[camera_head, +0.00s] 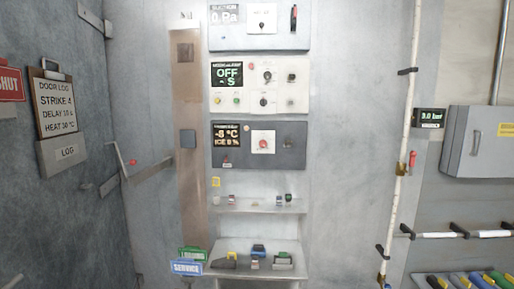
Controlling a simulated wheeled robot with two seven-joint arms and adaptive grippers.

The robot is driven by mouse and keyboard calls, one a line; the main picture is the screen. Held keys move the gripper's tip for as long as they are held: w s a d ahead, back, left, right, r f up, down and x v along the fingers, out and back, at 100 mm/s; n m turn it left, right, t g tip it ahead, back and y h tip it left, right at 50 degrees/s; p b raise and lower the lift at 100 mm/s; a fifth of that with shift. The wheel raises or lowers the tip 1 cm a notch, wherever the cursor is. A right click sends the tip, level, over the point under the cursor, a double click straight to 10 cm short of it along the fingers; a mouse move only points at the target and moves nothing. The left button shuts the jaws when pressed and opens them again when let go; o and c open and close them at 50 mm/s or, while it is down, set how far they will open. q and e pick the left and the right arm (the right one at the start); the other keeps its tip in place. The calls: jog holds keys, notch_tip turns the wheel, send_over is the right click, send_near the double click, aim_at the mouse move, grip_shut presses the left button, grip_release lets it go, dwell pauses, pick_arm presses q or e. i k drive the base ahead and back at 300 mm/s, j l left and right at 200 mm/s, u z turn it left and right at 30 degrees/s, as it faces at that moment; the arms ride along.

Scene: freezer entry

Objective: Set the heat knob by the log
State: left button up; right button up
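The door log (57,105) is a clipboard sheet on the grey wall at the left. It reads STRIKE 4, a DELAY line of about 10 s and a HEAT line of about 30, small and partly unclear. The lowest dark panel (290,135) has a display (226,134) that seems to read -8 °C and ICE 0 %. A red knob (264,145) sits on a white plate on that panel. I cannot read its label or setting, so I cannot confirm it is the heat knob. Neither gripper shows.
A white panel (290,100) with an OFF display and several knobs is above, with a suction panel (275,42) on top. Shelves (258,206) below hold small items. A grey box (480,140) and pipe (398,190) stand right.

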aim_at(262, 143)
jog(key=i+l+u, duration=0.1)
jog(key=u, duration=0.3)
jog(key=i+l+u, duration=0.2)
jog(key=u, duration=0.2)
jog(key=i+l+u, duration=0.15)
jog(key=u, duration=0.25)
jog(key=l+u, duration=0.4)
jog(key=i+l+u, duration=0.15)
jog(key=u, duration=0.25)
jog(key=l, duration=0.3)
jog(key=k+l, duration=0.15)
jog(key=l, duration=0.15)
